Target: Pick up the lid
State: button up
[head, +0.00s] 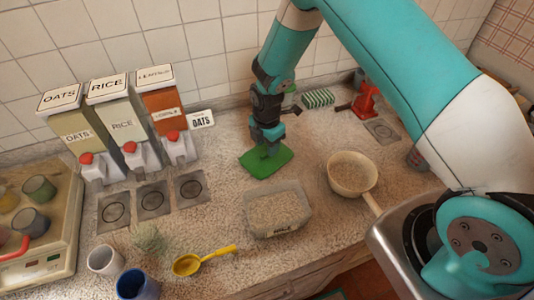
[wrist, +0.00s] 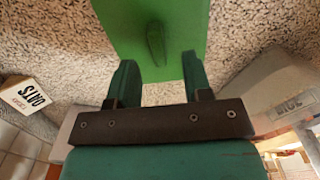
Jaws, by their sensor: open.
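The lid is a flat green square plate that lies on the speckled counter; it shows in the head view (head: 268,164) and at the top of the wrist view (wrist: 188,30). A raised green handle (wrist: 156,44) stands on its middle. My gripper (head: 266,148) points down over the lid. In the wrist view its two fingers (wrist: 160,72) are spread apart, with the handle ahead of the gap between them and nothing held. Whether the fingertips touch the lid cannot be told.
A labelled clear bin (head: 276,232) stands just in front of the lid. A pan with a handle (head: 352,172) is to the right. Dispensers (head: 125,125) stand at left, with a yellow scoop (head: 187,265) and cups (head: 104,259) in front. A striped green block (head: 318,98) lies behind.

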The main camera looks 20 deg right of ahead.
jog(key=shift+w+f+p, duration=0.1)
jog(key=shift+f+p, duration=0.55)
jog(key=shift+f, duration=1.1)
grip_shut()
jog(key=shift+r, duration=0.1)
